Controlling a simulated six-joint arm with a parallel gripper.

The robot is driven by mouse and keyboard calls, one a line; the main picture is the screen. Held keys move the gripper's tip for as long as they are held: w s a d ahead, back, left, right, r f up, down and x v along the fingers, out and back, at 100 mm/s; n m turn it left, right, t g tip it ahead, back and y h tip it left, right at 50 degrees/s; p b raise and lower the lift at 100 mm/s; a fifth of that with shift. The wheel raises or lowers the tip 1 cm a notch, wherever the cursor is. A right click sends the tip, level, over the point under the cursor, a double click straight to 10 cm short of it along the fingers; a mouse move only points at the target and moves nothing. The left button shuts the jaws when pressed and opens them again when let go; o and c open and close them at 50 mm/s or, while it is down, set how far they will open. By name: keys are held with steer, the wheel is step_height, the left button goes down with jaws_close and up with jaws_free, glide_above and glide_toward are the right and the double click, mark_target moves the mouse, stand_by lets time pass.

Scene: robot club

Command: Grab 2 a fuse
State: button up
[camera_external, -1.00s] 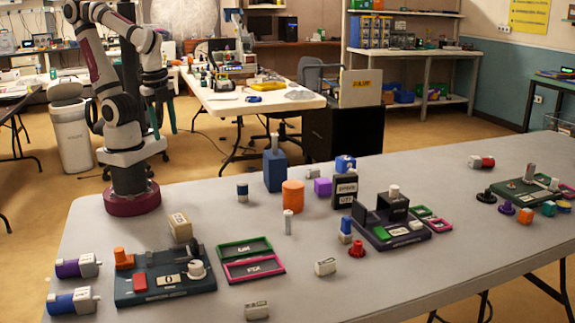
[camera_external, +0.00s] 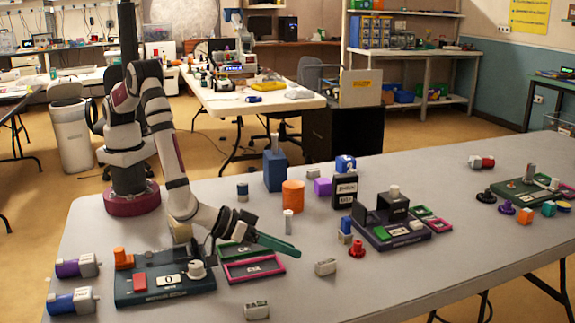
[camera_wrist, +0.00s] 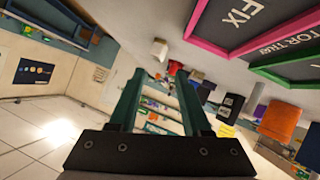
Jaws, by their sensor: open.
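I cannot tell for sure which is a fuse. My gripper (camera_external: 280,245) reaches over the table, its green fingers pointing right, above the green and pink trays and in front of the slim cylinder. In the wrist view my gripper (camera_wrist: 160,75) is open, with nothing held between its fingers. A small white block (camera_wrist: 159,49) shows beyond the fingertips.
The pink-framed tray (camera_external: 253,279) lies below my gripper, beside the green-framed tray (camera_external: 228,250). A dark blue panel with a dial (camera_external: 140,298) is to the left. An orange cylinder (camera_external: 293,194) and blue block (camera_external: 275,171) stand behind. The front right table is clear.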

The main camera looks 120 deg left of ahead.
mark_target(322, 262)
steer(key=x, duration=0.8)
steer(key=shift+w, duration=0.2)
jaws_close()
